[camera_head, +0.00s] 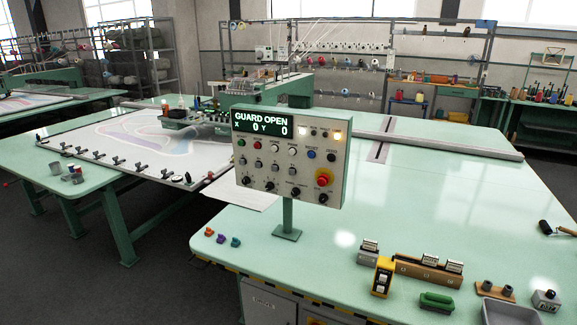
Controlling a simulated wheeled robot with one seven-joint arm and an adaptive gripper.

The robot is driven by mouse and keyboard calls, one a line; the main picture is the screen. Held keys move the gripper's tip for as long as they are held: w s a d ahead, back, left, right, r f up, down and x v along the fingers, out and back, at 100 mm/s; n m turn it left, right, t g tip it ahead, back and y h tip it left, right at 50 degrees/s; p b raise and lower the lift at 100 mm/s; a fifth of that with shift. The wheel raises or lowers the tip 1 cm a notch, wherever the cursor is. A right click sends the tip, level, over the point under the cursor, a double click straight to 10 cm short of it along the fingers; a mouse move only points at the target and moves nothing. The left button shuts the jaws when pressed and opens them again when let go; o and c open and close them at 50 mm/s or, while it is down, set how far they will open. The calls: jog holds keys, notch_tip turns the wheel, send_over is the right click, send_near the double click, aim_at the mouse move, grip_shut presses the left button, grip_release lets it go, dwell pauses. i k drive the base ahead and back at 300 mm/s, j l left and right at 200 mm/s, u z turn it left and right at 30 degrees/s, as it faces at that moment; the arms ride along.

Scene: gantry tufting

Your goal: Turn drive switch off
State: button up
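The control panel (288,157) stands on a green post on the near table. Its display (263,123) reads GUARD OPEN, X 0, Y 0, and two lamps at its upper right are lit. Rows of coloured buttons fill the middle, a red mushroom button (323,177) sits at lower right, and several black knobs (270,186) line the bottom. Their labels are too small to read, so I cannot tell which control is the drive switch or its position. A grey cabinet (268,303) under the table edge has an unreadable label. My gripper is not in view.
The green tabletop (400,215) is broad and mostly clear. A yellow device (382,277), a green-handled block (436,302), a wooden block with stamps (425,268) and a grey tray (497,312) stand near its front edge. Small coloured clips (221,238) lie left of the post.

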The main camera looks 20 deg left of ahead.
aim_at(323, 197)
jog(key=i+j, duration=0.25)
jog(key=j, duration=0.15)
jog(key=i+j, duration=0.25)
jog(key=j, duration=0.2)
jog(key=i+j, duration=0.25)
jog(key=j, duration=0.15)
jog(key=u, duration=0.05)
